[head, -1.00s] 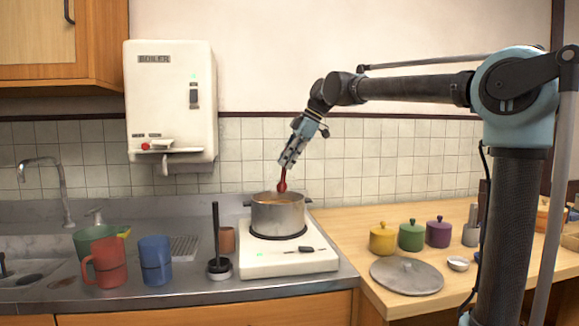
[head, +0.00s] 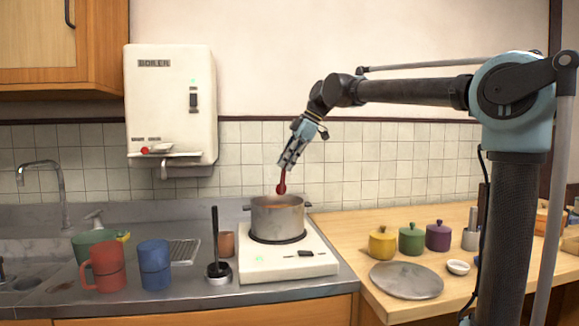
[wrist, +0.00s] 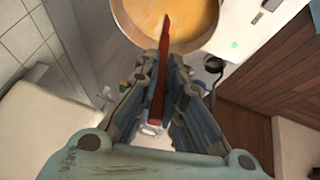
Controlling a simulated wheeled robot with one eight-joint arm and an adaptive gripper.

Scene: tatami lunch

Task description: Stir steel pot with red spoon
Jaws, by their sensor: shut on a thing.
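The steel pot (head: 277,219) stands on the white hot plate on the counter. In the wrist view the pot (wrist: 128,30) holds an orange-brown liquid. My gripper (head: 284,165) is above the pot, tilted downward, and is shut on the red spoon (head: 281,187). The spoon hangs down over the pot, with its lower end at or just above the rim; I cannot tell whether it touches the liquid. In the wrist view the red spoon (wrist: 160,75) runs between the fingers of my gripper (wrist: 162,75) toward the pot.
The hot plate (head: 262,265) sits near the counter's right end. A black-handled tool (head: 215,240) and a brown cup (head: 226,243) stand left of it. Red (head: 104,268) and blue mugs (head: 154,262) are further left. A grey lid (head: 407,280) and several coloured jars lie right. The boiler (head: 170,100) hangs behind.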

